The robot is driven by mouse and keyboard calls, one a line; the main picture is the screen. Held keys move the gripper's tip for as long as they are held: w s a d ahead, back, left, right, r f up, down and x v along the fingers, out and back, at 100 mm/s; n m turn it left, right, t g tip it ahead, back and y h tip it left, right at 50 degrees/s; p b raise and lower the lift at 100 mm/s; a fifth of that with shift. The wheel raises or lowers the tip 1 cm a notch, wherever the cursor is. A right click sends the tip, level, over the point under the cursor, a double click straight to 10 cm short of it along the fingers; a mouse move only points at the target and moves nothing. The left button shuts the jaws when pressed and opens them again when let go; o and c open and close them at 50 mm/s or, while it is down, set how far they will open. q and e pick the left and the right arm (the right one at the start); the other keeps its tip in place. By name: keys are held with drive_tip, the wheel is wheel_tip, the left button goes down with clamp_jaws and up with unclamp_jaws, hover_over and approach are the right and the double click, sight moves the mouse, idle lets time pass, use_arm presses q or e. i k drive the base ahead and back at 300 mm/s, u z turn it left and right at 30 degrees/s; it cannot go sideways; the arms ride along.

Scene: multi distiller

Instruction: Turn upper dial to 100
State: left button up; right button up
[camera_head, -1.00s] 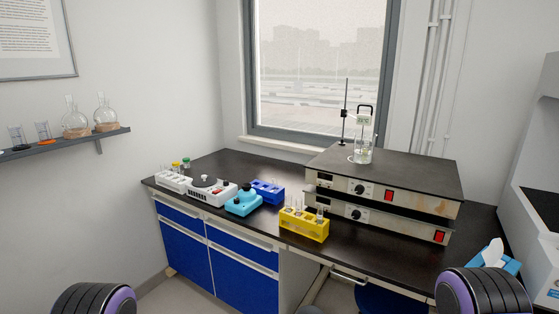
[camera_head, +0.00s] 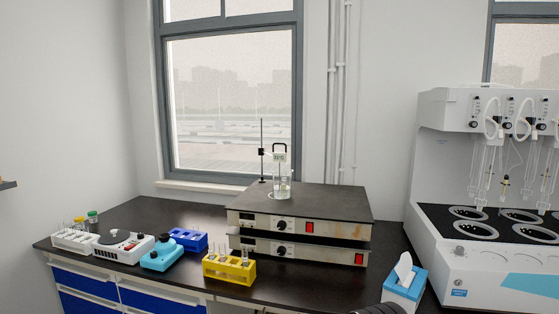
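Two flat heating units are stacked on the dark bench. The upper unit (camera_head: 345,216) has a front panel with a small display, a dark round upper dial (camera_head: 281,225) and a red switch (camera_head: 310,227). The lower unit (camera_head: 315,255) has a similar lower dial (camera_head: 281,252) and a red switch (camera_head: 359,258). The dial marks are too small to read. Neither of my grippers shows; only a dark piece of my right arm is at the bottom edge. Nothing touches the dials.
A glass beaker (camera_head: 282,187) and a stand (camera_head: 262,150) are on the upper unit. In front are a yellow rack (camera_head: 229,270), blue device (camera_head: 162,256), blue rack (camera_head: 188,239) and white stirrer (camera_head: 123,246). A tissue box (camera_head: 405,286) and large white distiller (camera_head: 440,150) are right.

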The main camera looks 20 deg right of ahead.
sight(282, 225)
drive_tip(key=z, duration=0.05)
drive_tip(key=k, duration=0.4)
drive_tip(key=z, duration=0.35)
drive_tip(key=i, duration=0.9)
drive_tip(key=z, duration=0.6)
